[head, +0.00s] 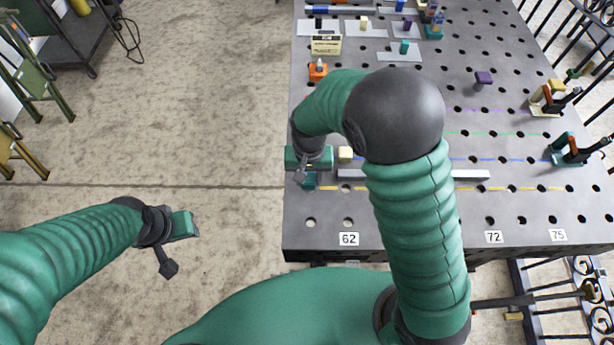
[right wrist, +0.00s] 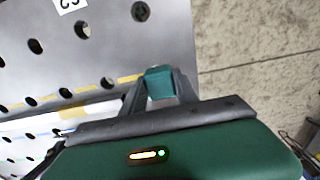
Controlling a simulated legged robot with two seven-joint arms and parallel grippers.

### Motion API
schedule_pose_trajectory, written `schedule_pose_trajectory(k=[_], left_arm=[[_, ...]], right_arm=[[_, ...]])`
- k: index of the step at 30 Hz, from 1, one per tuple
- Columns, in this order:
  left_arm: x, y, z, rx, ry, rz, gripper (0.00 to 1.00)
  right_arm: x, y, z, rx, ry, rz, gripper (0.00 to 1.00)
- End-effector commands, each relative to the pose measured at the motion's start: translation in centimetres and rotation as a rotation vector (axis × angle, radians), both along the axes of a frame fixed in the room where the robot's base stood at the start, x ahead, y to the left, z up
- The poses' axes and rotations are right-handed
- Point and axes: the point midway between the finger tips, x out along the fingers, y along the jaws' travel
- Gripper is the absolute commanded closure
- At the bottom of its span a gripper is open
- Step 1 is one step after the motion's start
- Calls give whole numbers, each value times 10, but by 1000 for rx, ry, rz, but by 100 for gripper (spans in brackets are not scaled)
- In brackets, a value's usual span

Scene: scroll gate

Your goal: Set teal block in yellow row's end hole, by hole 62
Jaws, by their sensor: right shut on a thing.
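The teal block (right wrist: 160,82) is between the fingers of my right gripper (right wrist: 160,92) in the right wrist view. In the head view the block (head: 309,182) shows just below my right gripper (head: 308,172), at the left end of the yellow line (head: 335,188). The gripper is shut on it. The hole under the block is hidden, so I cannot tell whether the block is in it or above it. The label 62 (head: 349,239) is on the table's near edge. My left gripper (head: 190,226) is over the floor, apart from the table; its fingers are unclear.
A cream block (head: 345,154) stands right of my right gripper, near a grey bar (head: 352,174) partly hidden by my arm. Another teal block (head: 404,47) is on a white plate at the back. Clamp-like tools (head: 570,149) stand at the right edge. The near edge is clear.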

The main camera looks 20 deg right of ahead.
Motion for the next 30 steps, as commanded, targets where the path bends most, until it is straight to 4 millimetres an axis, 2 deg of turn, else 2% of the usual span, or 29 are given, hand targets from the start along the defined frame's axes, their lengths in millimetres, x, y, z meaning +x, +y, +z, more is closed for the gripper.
schedule_pose_trajectory(k=[2,3,8,20,23,30], left_arm=[[0,0,-2,0,0,0,62],[0,0,-1,0,0,0,62],[0,0,-1,0,0,0,62],[0,0,4,0,0,0,62],[0,0,15,0,0,0,62],[0,0,57,0,0,0,62]], right_arm=[[-3,-2,-5,-5,9,-1,100],[-3,-2,-4,-5,9,-1,59],[-2,-2,-4,-3,7,-1,39],[-2,-1,2,-2,4,0,39],[0,-2,14,-2,4,0,39],[5,-8,59,-3,5,-1,39]])
